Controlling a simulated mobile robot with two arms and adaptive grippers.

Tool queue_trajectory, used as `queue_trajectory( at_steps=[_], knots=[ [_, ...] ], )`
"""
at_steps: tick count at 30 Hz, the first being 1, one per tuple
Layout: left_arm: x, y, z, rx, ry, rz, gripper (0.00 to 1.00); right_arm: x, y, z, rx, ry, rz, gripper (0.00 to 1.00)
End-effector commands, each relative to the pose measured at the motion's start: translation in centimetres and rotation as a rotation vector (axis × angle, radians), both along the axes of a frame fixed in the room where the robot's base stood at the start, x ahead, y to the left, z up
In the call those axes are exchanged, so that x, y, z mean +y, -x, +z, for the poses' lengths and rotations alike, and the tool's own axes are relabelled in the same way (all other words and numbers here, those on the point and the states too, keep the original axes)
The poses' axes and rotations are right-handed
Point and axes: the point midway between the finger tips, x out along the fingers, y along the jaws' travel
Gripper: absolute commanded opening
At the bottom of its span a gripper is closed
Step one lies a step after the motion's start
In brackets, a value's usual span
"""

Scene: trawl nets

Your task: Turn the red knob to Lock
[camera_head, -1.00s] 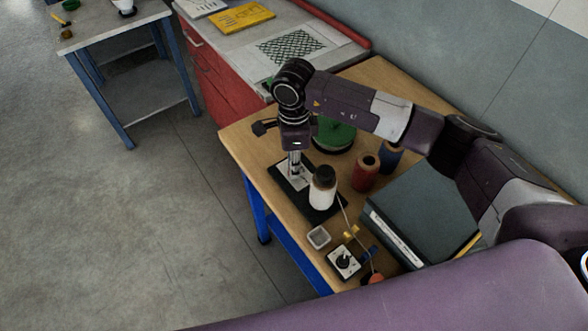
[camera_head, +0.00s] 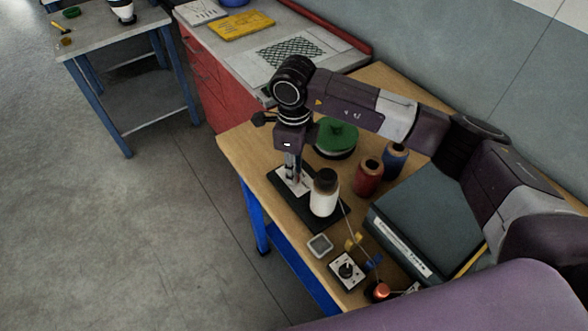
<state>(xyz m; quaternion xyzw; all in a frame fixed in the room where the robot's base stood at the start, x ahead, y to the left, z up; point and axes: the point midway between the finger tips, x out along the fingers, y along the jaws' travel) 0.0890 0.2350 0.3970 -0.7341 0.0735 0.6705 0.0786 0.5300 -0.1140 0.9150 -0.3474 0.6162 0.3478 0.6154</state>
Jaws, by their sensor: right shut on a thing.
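My right gripper (camera_head: 291,173) points down at a white marked plate (camera_head: 304,187) on a black base (camera_head: 299,209), on the wooden bench. Its fingers are shut at the plate, on what I take to be the red knob. The knob itself is hidden behind the fingers and wrist, so its direction cannot be read. The Lock marking is too small to make out. My left gripper is not in view.
A white bottle with a dark cap (camera_head: 324,195) stands close beside the gripper. Red (camera_head: 368,177) and blue (camera_head: 395,161) spools, a green-topped reel (camera_head: 337,137), a dark binder (camera_head: 428,218), a small grey dish (camera_head: 320,246) and a black dial (camera_head: 346,270) crowd the wooden bench (camera_head: 240,149).

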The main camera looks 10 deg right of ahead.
Motion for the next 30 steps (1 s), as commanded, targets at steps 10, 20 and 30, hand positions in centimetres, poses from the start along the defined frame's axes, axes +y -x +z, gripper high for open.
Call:
queue_trajectory(
  at_steps=[10,20,30],
  knots=[
    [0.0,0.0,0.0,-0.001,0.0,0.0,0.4,0.0,-0.1,0.1,-0.003,-0.002,-0.001,0.3],
    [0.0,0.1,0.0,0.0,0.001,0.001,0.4,0.0,-0.1,0.1,-0.001,0.0,0.0,0.36],
    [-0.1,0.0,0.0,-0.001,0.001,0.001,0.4,0.0,-0.2,5.3,-0.007,-0.002,0.001,0.36]
  ],
)
